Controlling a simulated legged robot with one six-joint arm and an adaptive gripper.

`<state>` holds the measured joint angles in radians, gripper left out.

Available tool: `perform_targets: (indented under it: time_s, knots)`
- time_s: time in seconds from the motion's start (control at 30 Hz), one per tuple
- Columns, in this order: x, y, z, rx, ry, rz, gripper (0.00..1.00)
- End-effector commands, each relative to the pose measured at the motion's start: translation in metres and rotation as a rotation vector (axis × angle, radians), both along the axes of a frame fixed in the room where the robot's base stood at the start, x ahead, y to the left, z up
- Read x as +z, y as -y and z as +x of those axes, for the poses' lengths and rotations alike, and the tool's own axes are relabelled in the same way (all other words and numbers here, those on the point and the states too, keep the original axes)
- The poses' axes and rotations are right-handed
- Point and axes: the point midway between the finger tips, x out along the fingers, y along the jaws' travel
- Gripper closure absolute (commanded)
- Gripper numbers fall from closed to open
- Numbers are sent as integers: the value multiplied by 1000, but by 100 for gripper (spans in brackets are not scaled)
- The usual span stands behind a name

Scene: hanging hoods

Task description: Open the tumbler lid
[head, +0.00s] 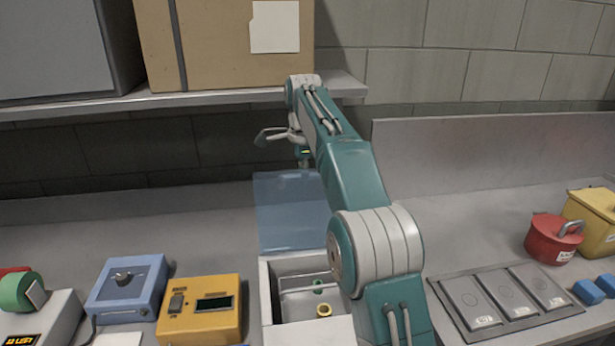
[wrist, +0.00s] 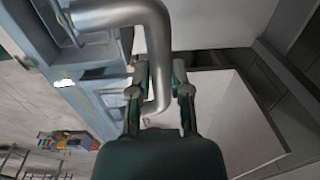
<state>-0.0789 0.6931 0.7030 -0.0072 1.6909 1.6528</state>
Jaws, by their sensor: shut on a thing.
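An open-topped light grey box (head: 265,300) stands on the counter in the head view, with small green and yellow rings inside. A clear bluish panel (head: 285,215), which looks like the lid, stands raised behind it. In the wrist view, a bent grey metal handle (wrist: 155,45) runs down between the two fingers of my gripper (wrist: 160,78), which is shut on it. How the handle joins the lid is hidden. In the head view my arm covers the box's right side, and the hand is small above the panel.
A blue box with a knob (head: 125,288) and a yellow box with a switch (head: 200,308) stand left. A grey plate (head: 510,300) and a red padlock-like object (head: 553,238) are at right. A shelf (head: 180,98) carrying a cardboard box (head: 220,45) is above.

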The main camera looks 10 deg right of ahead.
Motion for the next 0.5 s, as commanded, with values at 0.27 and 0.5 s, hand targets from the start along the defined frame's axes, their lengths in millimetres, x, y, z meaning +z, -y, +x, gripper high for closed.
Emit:
perform_targets:
  time_s: [0.27,0.5]
  knots:
    - [-1,-3,9,5,12,6,100]
    - [-1,-4,10,5,13,6,100]
